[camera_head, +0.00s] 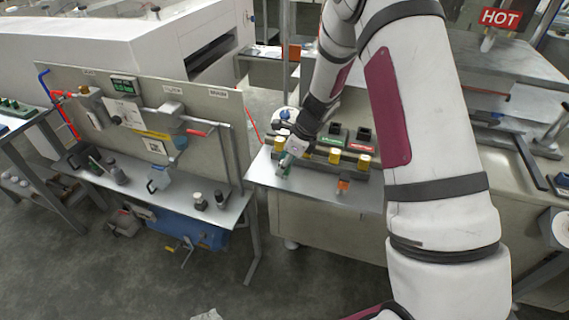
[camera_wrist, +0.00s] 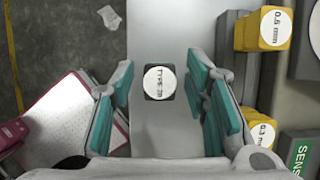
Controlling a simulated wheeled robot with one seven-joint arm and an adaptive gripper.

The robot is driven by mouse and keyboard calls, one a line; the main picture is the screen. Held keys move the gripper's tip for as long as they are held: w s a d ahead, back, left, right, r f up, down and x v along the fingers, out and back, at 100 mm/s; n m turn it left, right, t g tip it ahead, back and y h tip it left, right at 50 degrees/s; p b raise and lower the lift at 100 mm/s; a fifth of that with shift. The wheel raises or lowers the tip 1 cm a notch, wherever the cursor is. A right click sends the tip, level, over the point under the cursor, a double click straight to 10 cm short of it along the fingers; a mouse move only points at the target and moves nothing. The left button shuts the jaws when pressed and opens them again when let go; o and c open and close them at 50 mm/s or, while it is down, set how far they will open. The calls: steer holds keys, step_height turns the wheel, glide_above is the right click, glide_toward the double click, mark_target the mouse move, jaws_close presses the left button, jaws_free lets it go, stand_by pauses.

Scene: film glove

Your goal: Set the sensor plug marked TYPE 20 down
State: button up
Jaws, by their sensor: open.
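The sensor plug marked TYPE 20 (camera_wrist: 160,82) shows in the wrist view as a dark block with a round white label on top. It stands on the bare metal bench top (camera_wrist: 158,130). My gripper (camera_wrist: 158,90) is open, with one teal-padded finger on each side of the plug and a visible gap on both sides. In the head view my gripper (camera_head: 287,163) is low over the left end of the bench, and I cannot make out the plug there.
Yellow blocks (camera_wrist: 269,28), one marked 0.5 mm, stand in a dark holder right of my gripper in the wrist view. A small orange-topped item (camera_head: 343,185) stands on the bench. A panel with fittings (camera_head: 150,120) stands to the left.

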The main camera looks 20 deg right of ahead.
steer(key=s+r+n, duration=0.3)
steer(key=s+r, duration=0.1)
steer(key=r, duration=0.6)
steer(key=s+r+n, duration=0.3)
steer(key=s+r, duration=0.1)
steer(key=r, duration=0.6)
steer(key=s+r+n+t+h, duration=0.1)
steer(key=s+r+n, duration=0.4)
steer(key=s+n, duration=0.4)
steer(key=s+r+n+t+h, duration=0.1)
steer(key=s+r+n, duration=0.4)
steer(key=s+n, duration=0.5)
steer(key=shift+s+d+r+h, duration=0.2)
steer(key=shift+s+h, duration=0.6)
steer(key=shift+s, duration=2.25)
steer(key=shift+r, duration=0.1)
